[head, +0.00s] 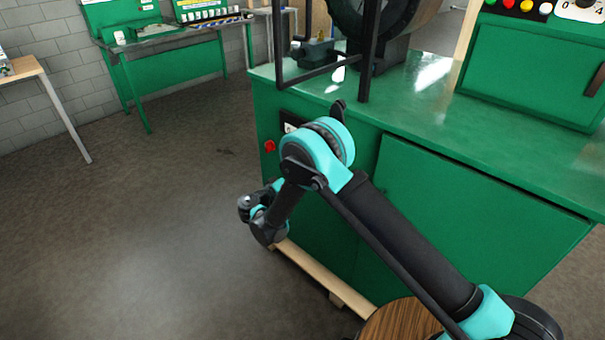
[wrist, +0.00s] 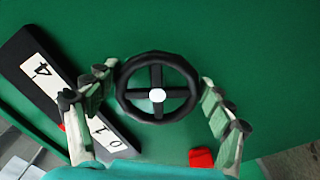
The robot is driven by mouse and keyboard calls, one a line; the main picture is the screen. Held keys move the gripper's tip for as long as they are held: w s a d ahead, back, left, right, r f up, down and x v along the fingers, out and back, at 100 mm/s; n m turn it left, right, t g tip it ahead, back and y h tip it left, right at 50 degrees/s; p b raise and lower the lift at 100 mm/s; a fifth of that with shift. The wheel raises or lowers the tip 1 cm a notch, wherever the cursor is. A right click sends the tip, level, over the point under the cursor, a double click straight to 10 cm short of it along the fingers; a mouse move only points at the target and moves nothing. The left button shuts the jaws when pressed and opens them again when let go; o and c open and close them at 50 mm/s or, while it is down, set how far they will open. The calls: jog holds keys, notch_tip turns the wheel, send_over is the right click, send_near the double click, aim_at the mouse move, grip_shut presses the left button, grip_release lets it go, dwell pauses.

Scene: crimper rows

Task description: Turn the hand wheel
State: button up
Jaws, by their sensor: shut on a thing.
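The hand wheel (wrist: 133,102) is a black ring with four spokes and a white hub, on a green cabinet face in the wrist view. My gripper (wrist: 160,76) has one pale green padded finger on each side of the wheel. The fingertips close in on its rim from left and right, and the gripper is shut on it. In the head view my arm's dark and turquoise links cross in front of the cabinet. The wheel and the fingers cannot be made out there.
A black plate with white number labels (wrist: 42,70) sits left of the wheel, partly behind a finger. A red button (wrist: 201,157) is below right. The green cabinet (head: 440,215) carries a black frame (head: 367,60) on top. Open floor (head: 130,230) lies to the left.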

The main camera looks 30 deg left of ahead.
jog(key=shift+f+m, duration=0.1)
jog(key=shift+m, duration=0.5)
jog(key=o, duration=1.1)
jog(key=shift+s, duration=0.1)
jog(key=v, duration=1.2)
jog(key=shift+a, duration=0.2)
